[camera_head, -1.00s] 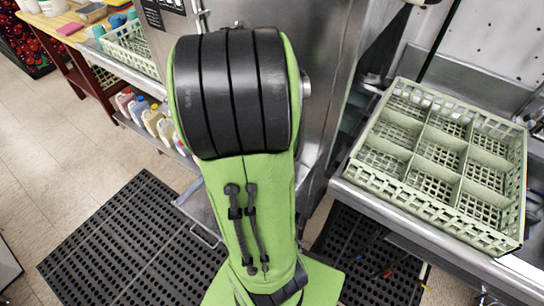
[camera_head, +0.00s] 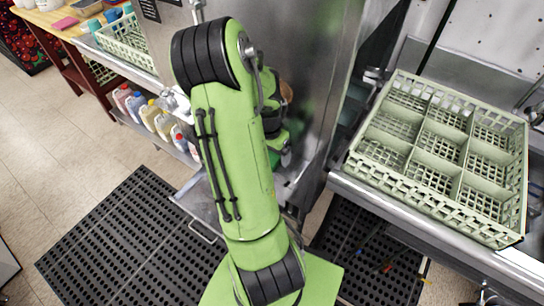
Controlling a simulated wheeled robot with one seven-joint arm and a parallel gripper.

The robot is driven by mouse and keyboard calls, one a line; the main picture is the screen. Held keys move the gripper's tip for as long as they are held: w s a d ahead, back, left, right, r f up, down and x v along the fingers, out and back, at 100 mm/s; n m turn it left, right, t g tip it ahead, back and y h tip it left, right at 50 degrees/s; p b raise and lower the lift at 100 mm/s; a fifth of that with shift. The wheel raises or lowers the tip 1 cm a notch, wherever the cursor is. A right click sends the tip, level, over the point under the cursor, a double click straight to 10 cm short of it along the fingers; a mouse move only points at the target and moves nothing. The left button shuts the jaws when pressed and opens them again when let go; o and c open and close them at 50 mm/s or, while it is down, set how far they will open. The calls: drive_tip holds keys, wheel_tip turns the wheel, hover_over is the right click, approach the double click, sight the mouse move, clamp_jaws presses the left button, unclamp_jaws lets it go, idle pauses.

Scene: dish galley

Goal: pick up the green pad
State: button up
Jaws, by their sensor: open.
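I cannot make out a green pad for certain. Small teal-green things (camera_head: 112,15) stand at the back left by a crate, too small to identify, and a pink pad (camera_head: 65,23) lies on the wooden table (camera_head: 38,17). My green and black arm fills the middle of the view, bent in front of a steel cabinet. My gripper cannot be made out; the arm's far end is largely hidden behind its nearer links.
A pale green compartment rack (camera_head: 437,170) sits on the steel counter at right, its compartments apparently empty. Another green crate (camera_head: 127,42) is at upper left, above several bottles (camera_head: 150,114) on a low shelf. Black perforated mats (camera_head: 125,240) cover floor at left and below the counter.

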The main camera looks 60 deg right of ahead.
drive_tip(key=shift+f, duration=0.3)
drive_tip(key=shift+r, duration=0.1)
drive_tip(key=c, duration=1)
drive_tip(key=shift+c, duration=0.2)
drive_tip(key=shift+r, duration=0.1)
drive_tip(key=shift+a+r, duration=0.15)
drive_tip(key=shift+r, duration=0.15)
drive_tip(key=r, duration=0.4)
drive_tip(key=a+r+p, duration=0.1)
drive_tip(key=r, duration=0.1)
drive_tip(key=shift+w+r, duration=0.15)
drive_tip(key=shift+r, duration=0.05)
drive_tip(key=w+a, duration=0.1)
drive_tip(key=a, duration=0.4)
drive_tip(key=w+a+b, duration=0.1)
drive_tip(key=a, duration=0.5)
drive_tip(key=a+b, duration=0.1)
drive_tip(key=a, duration=0.5)
drive_tip(key=shift+w+a+f, duration=0.1)
drive_tip(key=shift+w+f, duration=0.2)
drive_tip(key=shift+w, duration=0.1)
drive_tip(key=shift+c, duration=0.7)
drive_tip(key=shift+a+r, duration=0.2)
drive_tip(key=shift+a, duration=0.45)
